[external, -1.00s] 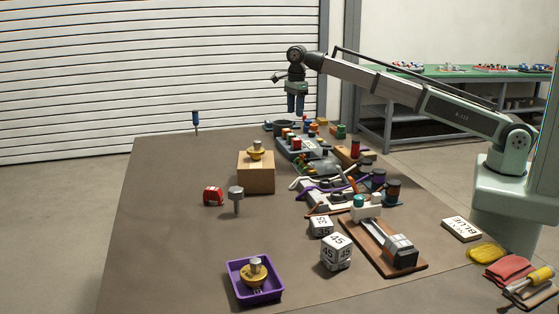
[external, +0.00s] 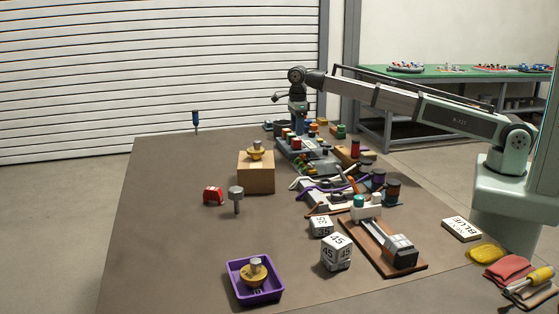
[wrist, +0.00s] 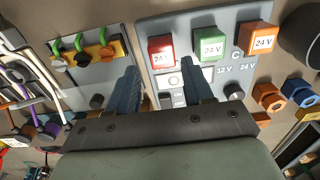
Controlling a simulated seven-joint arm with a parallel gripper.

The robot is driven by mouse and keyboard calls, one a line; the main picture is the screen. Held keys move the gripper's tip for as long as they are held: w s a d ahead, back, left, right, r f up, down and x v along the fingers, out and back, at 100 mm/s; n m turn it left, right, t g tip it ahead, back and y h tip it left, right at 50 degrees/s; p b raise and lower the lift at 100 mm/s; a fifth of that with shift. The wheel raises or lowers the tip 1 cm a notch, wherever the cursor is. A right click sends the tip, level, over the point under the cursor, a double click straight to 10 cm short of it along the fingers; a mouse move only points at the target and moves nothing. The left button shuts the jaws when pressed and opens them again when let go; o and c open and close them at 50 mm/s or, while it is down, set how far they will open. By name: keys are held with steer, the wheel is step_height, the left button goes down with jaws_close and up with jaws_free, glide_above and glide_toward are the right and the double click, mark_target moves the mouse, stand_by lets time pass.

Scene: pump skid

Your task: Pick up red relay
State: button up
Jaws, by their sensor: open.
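The red relay (wrist: 161,50), a block with a white "24 V" label, sits upright in a grey panel (wrist: 185,28) in the wrist view. A green relay (wrist: 209,45) and an orange relay (wrist: 256,40), also labelled "24 V", stand in a row to its right. My gripper (wrist: 160,82) is open and empty, its two blue fingers apart below the red relay in the picture. In the external view my gripper (external: 299,125) points down over the far end of the panel (external: 300,151). The red relay is too small to single out there.
A second panel with a yellow strip (wrist: 92,53) and green wires lies left of the grey one. Orange and blue blocks (wrist: 298,92) stand at right. A cardboard box (external: 256,173) stands left of the panels. The table's left side is mostly clear.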

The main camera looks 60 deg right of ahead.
mark_target(296, 139)
steer(key=shift+w+d+f, duration=0.1)
steer(key=shift+w+f, duration=0.05)
steer(key=shift+f, duration=2.8)
steer(key=c, duration=0.8)
